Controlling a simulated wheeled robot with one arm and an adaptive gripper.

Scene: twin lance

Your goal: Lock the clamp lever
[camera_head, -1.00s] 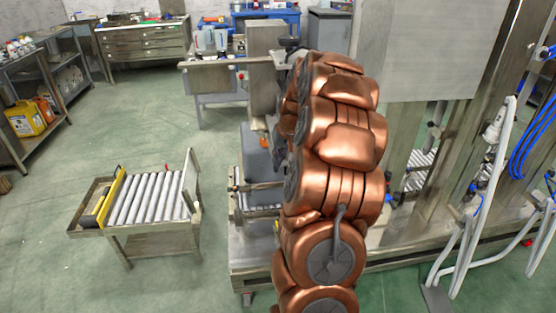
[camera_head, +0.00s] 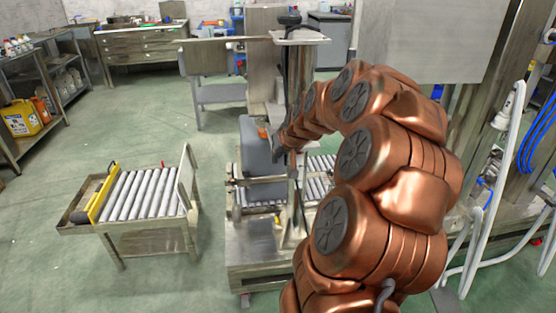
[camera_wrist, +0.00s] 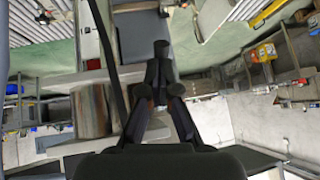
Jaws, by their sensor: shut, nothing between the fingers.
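My copper arm reaches to the grey housing (camera_head: 262,160) on the roller machine in the head view. My gripper (camera_wrist: 160,52) shows in the wrist view, its dark fingers closed together at the tips with nothing seen between them. In the head view the gripper end is small and dark beside the housing, mostly hidden. A small orange part (camera_head: 262,133) sits at the housing's upper edge. I cannot tell for sure which part is the clamp lever. A long dark bar (camera_wrist: 107,50) runs beside the fingers in the wrist view; I cannot tell whether it touches them.
An upright metal post with a flat top plate (camera_head: 300,37) stands close behind my arm. A roller cart (camera_head: 143,195) with a yellow bar (camera_head: 103,192) stands at left. White hoses (camera_head: 503,130) hang at right. Green floor is free between the cart and the shelves.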

